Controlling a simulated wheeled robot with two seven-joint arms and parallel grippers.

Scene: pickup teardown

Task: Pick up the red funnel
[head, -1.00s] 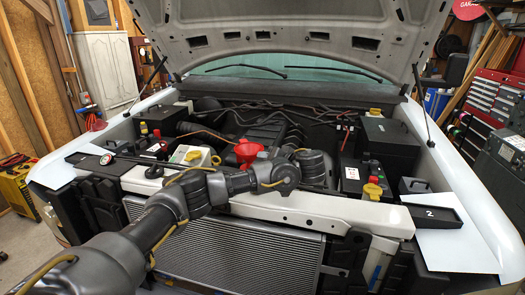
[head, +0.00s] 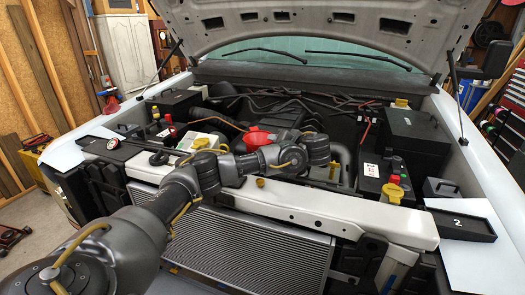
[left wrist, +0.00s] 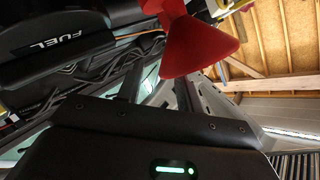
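The red funnel (head: 257,138) shows in the head view in the engine bay, just behind my left arm, which partly covers it. In the left wrist view the funnel (left wrist: 198,47) is large, with its wide cone toward the lower right and its narrower part at the top edge. My left gripper's fingers (left wrist: 158,90) reach up toward it with a gap between them. The funnel hides the fingertips, so I cannot tell whether they touch or clamp it. In the head view the left gripper's fingers are hidden behind my wrist. My right gripper is not in view.
The white front crossbar (head: 350,222) and radiator (head: 245,245) lie under my left arm. A yellow-capped reservoir (head: 201,143) stands left of the funnel. A black tray marked 2 (head: 461,224) lies on the right fender. The raised hood (head: 290,27) hangs overhead.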

